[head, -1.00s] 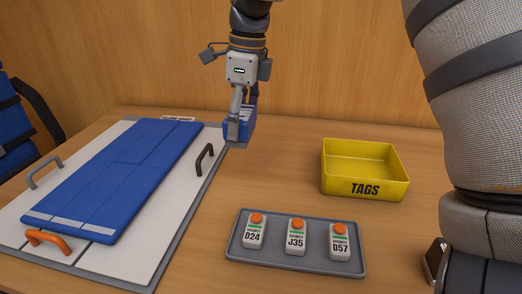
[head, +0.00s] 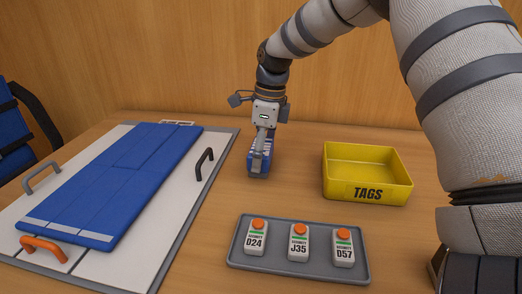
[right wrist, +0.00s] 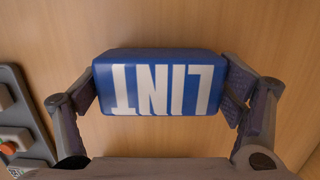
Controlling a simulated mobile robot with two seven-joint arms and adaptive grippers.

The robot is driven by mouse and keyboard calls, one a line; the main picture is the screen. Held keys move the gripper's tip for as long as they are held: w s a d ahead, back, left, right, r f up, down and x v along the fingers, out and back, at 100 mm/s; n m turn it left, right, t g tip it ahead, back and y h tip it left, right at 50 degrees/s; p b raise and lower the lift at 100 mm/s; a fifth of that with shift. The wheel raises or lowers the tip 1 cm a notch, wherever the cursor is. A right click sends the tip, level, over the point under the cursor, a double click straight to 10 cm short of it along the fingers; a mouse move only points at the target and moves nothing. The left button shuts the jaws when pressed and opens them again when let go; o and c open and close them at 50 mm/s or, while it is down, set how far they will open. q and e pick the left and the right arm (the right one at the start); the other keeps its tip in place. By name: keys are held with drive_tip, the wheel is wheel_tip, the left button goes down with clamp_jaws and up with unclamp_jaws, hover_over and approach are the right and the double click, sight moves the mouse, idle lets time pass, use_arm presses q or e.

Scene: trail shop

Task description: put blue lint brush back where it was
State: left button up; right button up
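The blue lint brush (head: 270,161) with white LINT lettering is between the fingers of my right gripper (head: 262,150), right of the folding board. In the right wrist view, the brush (right wrist: 160,85) spans the gap and both finger pads of the gripper (right wrist: 162,88) meet its ends. The lettering appears upside down there. The brush is low over the bare wood, upright; I cannot tell whether its underside touches the table. My left gripper is not in view.
A white board (head: 150,235) with handles and folded blue cloth (head: 125,180) lies left. A yellow TAGS bin (head: 367,190) stands right. A grey tray (head: 300,268) with three security tags is in front. Bare table (head: 215,205) lies between them.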

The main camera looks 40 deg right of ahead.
sight(267, 146)
idle(0.3)
drive_tip(key=r, duration=0.8)
drive_tip(key=s+d+r, duration=0.1)
drive_tip(key=r, duration=0.3)
drive_tip(key=shift+r, duration=0.1)
